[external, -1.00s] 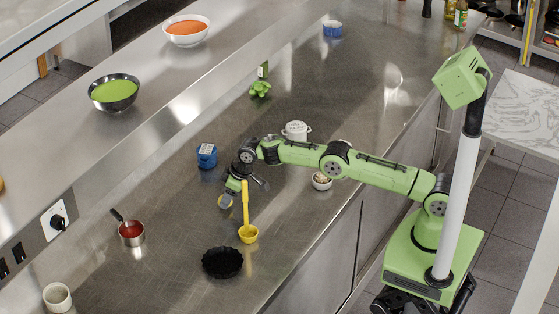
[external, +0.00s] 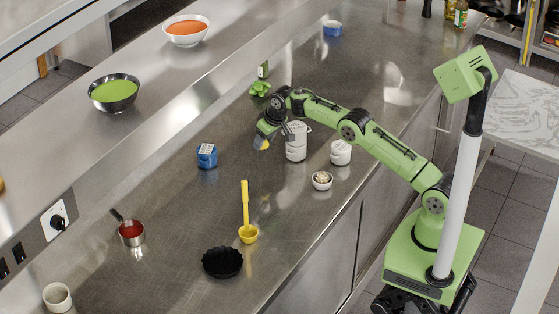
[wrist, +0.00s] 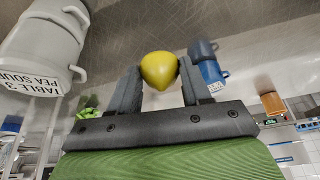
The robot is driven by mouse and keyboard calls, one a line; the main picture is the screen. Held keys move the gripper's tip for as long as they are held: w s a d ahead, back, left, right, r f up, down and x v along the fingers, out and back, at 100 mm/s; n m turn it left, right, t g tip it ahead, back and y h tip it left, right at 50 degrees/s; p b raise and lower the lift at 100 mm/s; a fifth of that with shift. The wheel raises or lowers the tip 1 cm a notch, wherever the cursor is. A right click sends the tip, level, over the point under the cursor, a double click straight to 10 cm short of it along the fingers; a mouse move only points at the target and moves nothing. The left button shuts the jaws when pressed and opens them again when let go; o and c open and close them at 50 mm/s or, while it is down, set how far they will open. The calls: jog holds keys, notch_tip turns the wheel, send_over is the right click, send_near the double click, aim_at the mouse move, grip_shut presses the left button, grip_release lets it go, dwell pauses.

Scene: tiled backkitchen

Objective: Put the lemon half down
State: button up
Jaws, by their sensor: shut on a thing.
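The yellow lemon half (external: 261,144) is between the fingertips of my gripper (external: 265,137), above the steel counter (external: 290,215). In the wrist view the lemon half (wrist: 159,70) sits between the two grey fingers of my gripper (wrist: 160,82), its rounded yellow side showing. My gripper is shut on it. In the external view it hangs just left of a tall white container (external: 296,148). I cannot tell the exact gap below the lemon half.
A white lidded pot (external: 341,152) and a small bowl (external: 321,180) stand to the right. A blue container (external: 207,157) is to the left, green leaves (external: 260,89) behind. A yellow ladle (external: 248,234), black fluted dish (external: 222,262) and red-filled saucepan (external: 131,234) are nearer. Mid-counter is clear.

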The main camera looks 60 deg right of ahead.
aim_at(263, 169)
notch_tip(263, 169, down, 10)
jog(key=shift+f+b, duration=0.1)
jog(key=shift+b, duration=0.5)
jog(key=o, duration=1)
jog(key=shift+o, duration=0.2)
